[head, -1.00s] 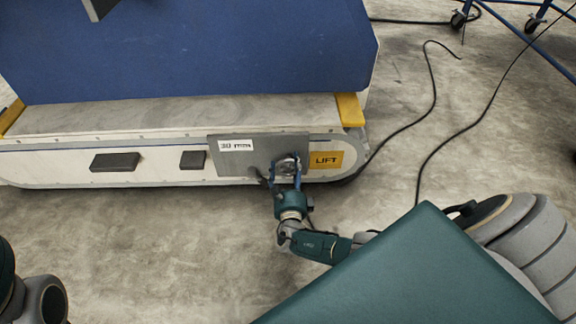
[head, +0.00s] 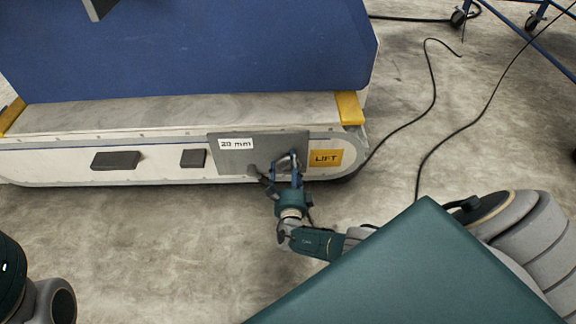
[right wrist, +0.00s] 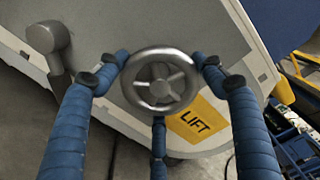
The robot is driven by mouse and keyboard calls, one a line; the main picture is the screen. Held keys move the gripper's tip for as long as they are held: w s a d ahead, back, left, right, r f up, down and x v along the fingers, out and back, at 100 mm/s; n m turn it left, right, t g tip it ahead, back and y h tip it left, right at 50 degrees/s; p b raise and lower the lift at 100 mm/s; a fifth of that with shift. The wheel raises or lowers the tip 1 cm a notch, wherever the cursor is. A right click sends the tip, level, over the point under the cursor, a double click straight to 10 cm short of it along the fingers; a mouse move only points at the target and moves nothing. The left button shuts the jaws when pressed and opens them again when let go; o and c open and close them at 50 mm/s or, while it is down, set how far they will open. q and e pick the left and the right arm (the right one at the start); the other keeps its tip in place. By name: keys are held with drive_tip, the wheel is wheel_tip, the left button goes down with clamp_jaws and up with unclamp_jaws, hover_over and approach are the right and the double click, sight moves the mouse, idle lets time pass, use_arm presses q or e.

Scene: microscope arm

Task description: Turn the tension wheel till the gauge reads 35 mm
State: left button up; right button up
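The tension wheel is a small grey metal handwheel with spokes on a grey plate (head: 225,165) on the side of the machine; it fills the middle of the right wrist view (right wrist: 160,82). The gauge (head: 236,144), a white label at the plate's upper left, seems to read 28 mm; its second digit is blurred. My right gripper (head: 286,160) is at the wheel. In the right wrist view its blue fingertips (right wrist: 161,62) touch the rim from left and right, with a third finger below. My left gripper is out of view; only part of that arm shows.
A yellow LIFT label (head: 325,158) is right of the wheel. A grey knob on a post (right wrist: 50,45) stands left of it. Dark blocks (head: 115,161) sit along the machine's side. Black cables (head: 433,95) lie on the concrete floor; the floor in front is clear.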

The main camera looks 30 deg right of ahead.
drive_tip(key=o, duration=0.4)
drive_tip(key=shift+s+d+f, duration=0.2)
drive_tip(key=shift+s+d, duration=0.1)
drive_tip(key=shift+d, duration=0.05)
drive_tip(key=shift+w+a+r, duration=0.1)
drive_tip(key=shift+a, duration=0.05)
drive_tip(key=v, duration=1.2)
